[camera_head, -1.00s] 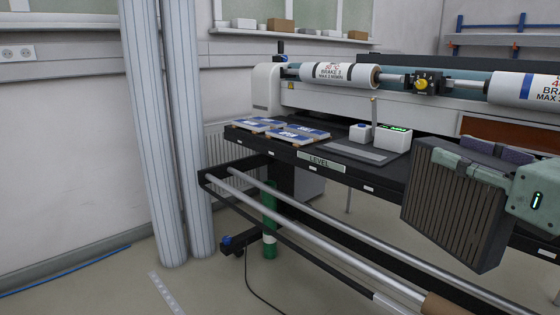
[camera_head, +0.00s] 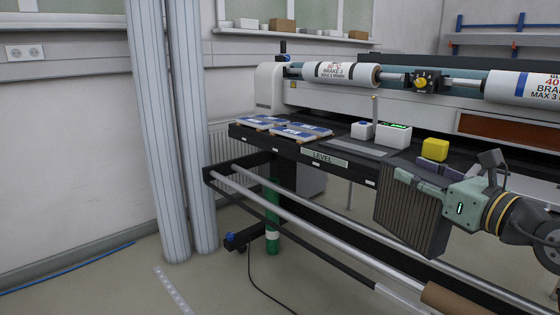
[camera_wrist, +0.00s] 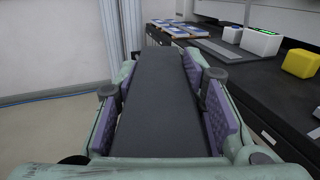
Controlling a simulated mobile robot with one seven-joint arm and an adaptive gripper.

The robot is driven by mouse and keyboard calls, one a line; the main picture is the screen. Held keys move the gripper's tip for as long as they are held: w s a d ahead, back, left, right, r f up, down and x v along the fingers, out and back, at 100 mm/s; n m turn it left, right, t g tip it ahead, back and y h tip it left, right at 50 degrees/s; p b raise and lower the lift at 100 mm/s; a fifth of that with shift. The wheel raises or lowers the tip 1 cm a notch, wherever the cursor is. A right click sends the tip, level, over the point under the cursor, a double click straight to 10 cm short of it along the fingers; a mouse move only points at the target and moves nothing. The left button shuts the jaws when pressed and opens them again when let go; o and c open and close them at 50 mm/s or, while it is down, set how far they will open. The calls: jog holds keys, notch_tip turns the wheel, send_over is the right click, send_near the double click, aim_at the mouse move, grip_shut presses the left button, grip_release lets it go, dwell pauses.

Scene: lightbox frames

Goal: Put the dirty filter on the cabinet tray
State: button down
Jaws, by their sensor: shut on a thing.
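The dirty filter is a dark grey, pleated, box-shaped panel (camera_head: 412,213). It hangs upright from my gripper (camera_head: 428,182) in front of the long machine's black table. In the wrist view, the filter's plain dark edge (camera_wrist: 160,100) lies between the purple pads of my gripper (camera_wrist: 165,110). My gripper is shut on the filter, with a pad against each side. The filter is clear of the floor. No cabinet tray can be made out in these views.
The black table (camera_head: 345,163) carries blue-and-white packs (camera_head: 300,131), a white box with a green display (camera_head: 393,135) and a yellow block (camera_head: 435,149). Metal rails (camera_head: 310,229) run low in front. White columns (camera_head: 170,130) stand left. Floor at lower left is mostly free.

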aim_at(377, 208)
jog(key=w+a+f+m+h, duration=0.1)
jog(key=w+a+f, duration=0.2)
jog(key=w+f, duration=0.35)
jog(key=w+a+f+m+t+h, duration=0.1)
jog(key=w+a+f, duration=0.15)
jog(key=f, duration=0.75)
jog(key=w+a+f+m+h, duration=0.1)
jog(key=w+a+f+h, duration=0.1)
jog(key=w+f, duration=0.5)
jog(key=s+a+f+m+h+p, duration=0.1)
jog(key=s+a+f, duration=0.1)
jog(key=a+f, duration=0.6)
jog(key=s+a+f+m+h+p, duration=0.1)
jog(key=s+a+f+h+p, duration=0.1)
jog(key=a+f, duration=0.7)
notch_tip(377, 208, down, 8)
jog(key=shift+a+r+t+h, duration=0.2)
jog(key=shift+a+t+h, duration=0.05)
jog(key=shift+t+h, duration=0.05)
jog(key=shift+s+d, duration=0.1)
